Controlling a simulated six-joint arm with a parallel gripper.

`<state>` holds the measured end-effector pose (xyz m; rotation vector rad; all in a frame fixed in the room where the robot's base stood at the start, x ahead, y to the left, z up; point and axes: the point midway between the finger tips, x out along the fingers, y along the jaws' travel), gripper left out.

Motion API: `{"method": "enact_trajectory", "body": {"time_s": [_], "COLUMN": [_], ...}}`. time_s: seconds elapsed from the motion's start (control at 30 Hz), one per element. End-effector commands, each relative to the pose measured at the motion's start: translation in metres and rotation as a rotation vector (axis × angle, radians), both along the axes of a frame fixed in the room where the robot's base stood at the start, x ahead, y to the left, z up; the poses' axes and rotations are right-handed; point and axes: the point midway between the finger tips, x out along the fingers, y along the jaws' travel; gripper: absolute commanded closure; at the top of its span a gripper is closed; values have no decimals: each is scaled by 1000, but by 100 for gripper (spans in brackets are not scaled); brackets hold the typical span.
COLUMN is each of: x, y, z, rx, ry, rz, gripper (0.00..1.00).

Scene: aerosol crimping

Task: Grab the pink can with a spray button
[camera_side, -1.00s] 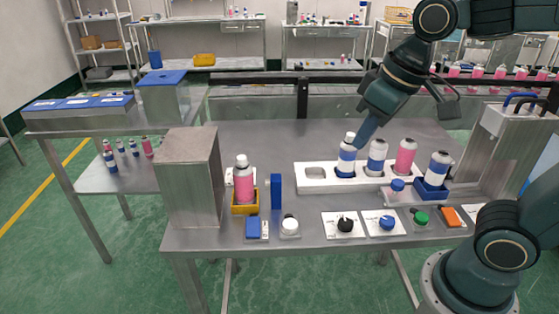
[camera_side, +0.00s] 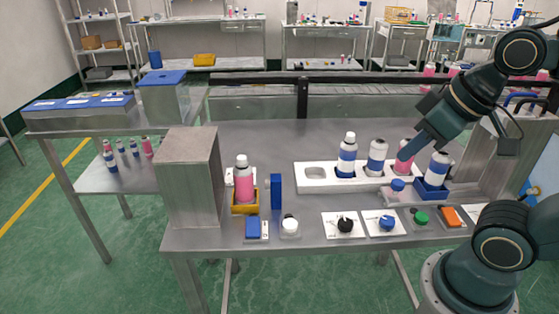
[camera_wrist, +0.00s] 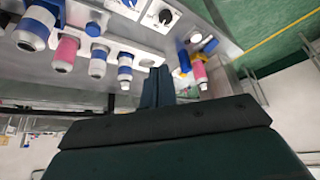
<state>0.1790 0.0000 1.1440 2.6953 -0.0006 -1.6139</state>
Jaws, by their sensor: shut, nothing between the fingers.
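A pink can with a white top like a spray button (camera_side: 243,185) stands upright in a yellow holder (camera_side: 245,208) at the left of the table. It also shows in the wrist view (camera_wrist: 199,72). A second pink can (camera_side: 405,170) stands in the white rack (camera_side: 315,185) at its right end, its upper part hidden behind my gripper; no button shows on it in the wrist view (camera_wrist: 66,50). My gripper (camera_side: 403,157) is shut and empty. In the side view it overlaps the rack's pink can, far right of the yellow holder. Its fingers also show in the wrist view (camera_wrist: 158,80).
Two blue-banded cans (camera_side: 347,165) (camera_side: 378,165) stand in the rack, whose left slot is empty. Another stands in a blue holder (camera_side: 432,191). A metal box (camera_side: 190,180) and an upright blue block (camera_side: 277,192) flank the yellow holder. Knobs and buttons line the front edge.

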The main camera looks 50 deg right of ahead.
Motion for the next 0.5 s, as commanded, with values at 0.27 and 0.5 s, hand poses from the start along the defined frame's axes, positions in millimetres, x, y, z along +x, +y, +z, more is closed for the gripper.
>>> {"method": "enact_trajectory", "body": {"time_s": [0.27,0.5], "x": [0,0], "y": [0,0], "z": [0,0], "rx": [0,0], "ry": [0,0], "rz": [0,0], "gripper": [100,78]}}
